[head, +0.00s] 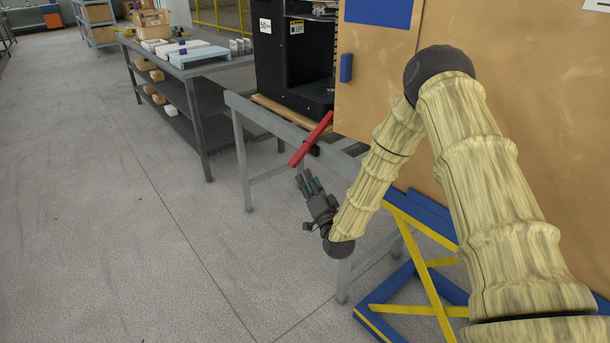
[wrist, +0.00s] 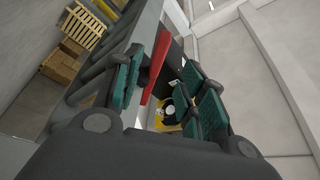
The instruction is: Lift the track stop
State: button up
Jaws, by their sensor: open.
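The track stop appears to be the red bar (head: 311,139), which slants across the front edge of the grey frame, with a dark mount near its middle. Its lower left end sticks out past the edge. In the wrist view the red bar (wrist: 157,66) lies ahead, between the two fingers in the picture. My gripper (head: 307,180) is just below the bar in the head view, fingers pointing up toward it. The teal-padded fingers are apart with nothing held. A gap shows between fingertips and bar in the head view; the exact depth is unclear.
The grey frame (head: 265,118) carries a black machine (head: 292,50). A large tan panel (head: 383,90) stands to the right, close to my arm. A blue and yellow stand (head: 425,270) is below. A shelved bench (head: 190,95) stands farther back. Floor to the left is clear.

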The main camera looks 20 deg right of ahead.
jog(key=shift+s+f, duration=0.1)
jog(key=shift+s, duration=0.35)
